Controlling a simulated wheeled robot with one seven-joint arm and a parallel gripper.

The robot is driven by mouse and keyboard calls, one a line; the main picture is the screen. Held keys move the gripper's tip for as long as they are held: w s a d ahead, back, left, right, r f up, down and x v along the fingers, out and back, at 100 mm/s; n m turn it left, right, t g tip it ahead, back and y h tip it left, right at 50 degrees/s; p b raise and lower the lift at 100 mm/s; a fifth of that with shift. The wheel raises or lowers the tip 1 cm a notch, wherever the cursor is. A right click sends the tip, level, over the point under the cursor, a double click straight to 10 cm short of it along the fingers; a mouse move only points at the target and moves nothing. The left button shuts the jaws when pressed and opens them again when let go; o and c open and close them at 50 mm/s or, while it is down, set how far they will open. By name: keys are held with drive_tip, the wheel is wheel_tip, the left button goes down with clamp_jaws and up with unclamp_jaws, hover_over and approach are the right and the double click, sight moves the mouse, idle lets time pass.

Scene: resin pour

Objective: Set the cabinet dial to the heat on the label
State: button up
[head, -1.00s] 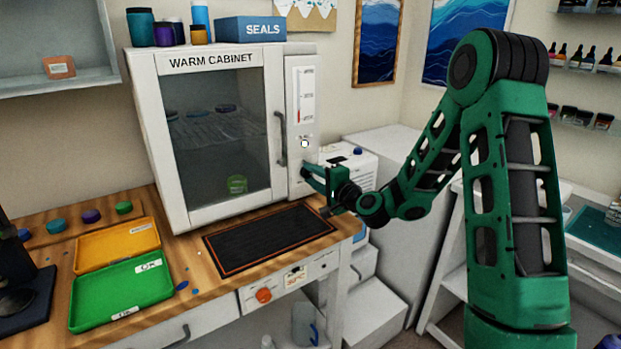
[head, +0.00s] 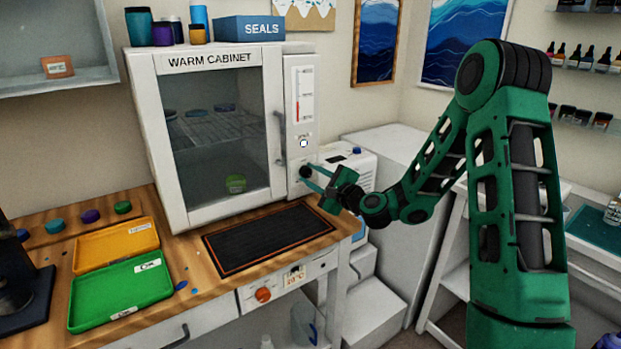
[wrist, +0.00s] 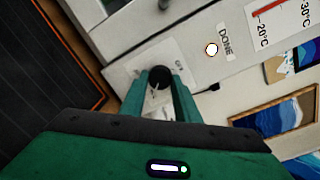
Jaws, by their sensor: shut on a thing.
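The white warm cabinet (head: 168,135) stands on the bench with its glass door closed. Its dial is a small black knob (head: 306,171) low on the right-hand panel. In the wrist view the knob (wrist: 160,77) sits between my fingertips, with a small "OFF" mark beside it. My gripper (head: 306,178) is shut on the knob and reaches in from the right. It also shows in the wrist view (wrist: 158,84). A thermometer scale (head: 305,95) with a red column is above the knob. The wrist view shows its 20°C and 30°C marks (wrist: 283,22). The knob's pointer setting is unclear.
A lit white lamp (wrist: 211,49) sits by a "DONE" label (wrist: 226,42). A black mat (head: 268,238) lies before the cabinet. Green (head: 120,316) and yellow (head: 85,265) trays are left.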

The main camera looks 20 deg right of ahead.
drive_tip(key=shift+s+d+f, duration=0.1)
drive_tip(key=shift+f, duration=0.2)
drive_tip(key=o, duration=0.9)
drive_tip(key=shift+o, duration=0.7)
drive_tip(key=shift+r, duration=0.15)
drive_tip(key=v, duration=1)
drive_tip(key=shift+s, duration=0.25)
drive_tip(key=shift+d, duration=0.1)
